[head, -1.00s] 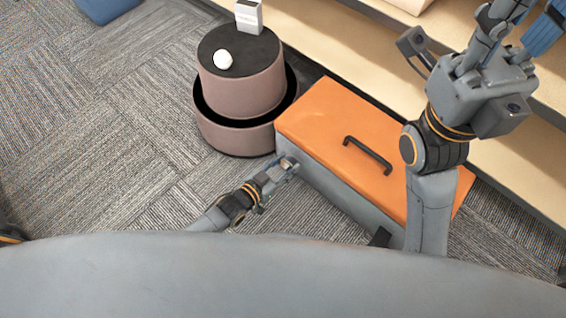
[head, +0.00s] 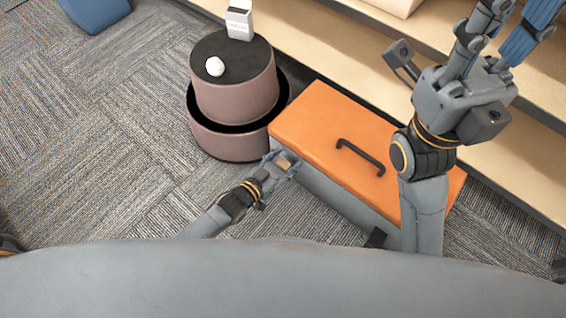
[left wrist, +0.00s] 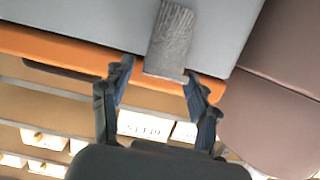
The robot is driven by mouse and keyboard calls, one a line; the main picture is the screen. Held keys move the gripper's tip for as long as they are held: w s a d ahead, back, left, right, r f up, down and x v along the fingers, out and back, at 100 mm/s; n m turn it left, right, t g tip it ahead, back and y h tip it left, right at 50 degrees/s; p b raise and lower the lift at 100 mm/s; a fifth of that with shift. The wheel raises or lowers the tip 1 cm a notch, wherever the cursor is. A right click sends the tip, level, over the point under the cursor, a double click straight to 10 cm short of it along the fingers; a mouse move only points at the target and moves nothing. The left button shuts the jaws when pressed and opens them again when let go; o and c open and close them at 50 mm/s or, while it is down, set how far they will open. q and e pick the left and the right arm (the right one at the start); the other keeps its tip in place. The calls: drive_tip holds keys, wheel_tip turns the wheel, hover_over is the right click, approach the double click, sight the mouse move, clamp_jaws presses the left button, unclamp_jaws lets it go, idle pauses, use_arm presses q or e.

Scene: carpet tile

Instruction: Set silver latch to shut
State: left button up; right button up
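The silver latch (left wrist: 170,40) is a flat, brushed grey plate on the grey front wall of a box. In the left wrist view its end reaches over the edge of the orange lid (left wrist: 65,48). My left gripper (left wrist: 158,74) is open, with one finger on each side of the latch and a visible gap to each. In the head view my left gripper (head: 283,161) is at the box's left front corner, below the orange lid (head: 320,120), and partly hides the latch. My right gripper (head: 515,18) is raised over the box's right side, fingers apart and empty.
A brown round stool (head: 235,95) stands left of the box, bearing a white ball (head: 214,66) and a small white box (head: 239,18). A wooden shelf (head: 340,50) runs behind. The lid has a black handle (head: 360,156).

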use_arm(q)
drive_tip(key=shift+s+a+f, duration=0.15)
drive_tip(key=shift+s+f, duration=0.05)
drive_tip(key=shift+f, duration=0.1)
drive_tip(key=shift+s+a, duration=0.35)
drive_tip(key=shift+s, duration=0.1)
drive_tip(key=v, duration=1)
drive_tip(key=shift+s+a+r, duration=0.2)
drive_tip(key=shift+s+r, duration=0.05)
drive_tip(key=shift+r, duration=0.1)
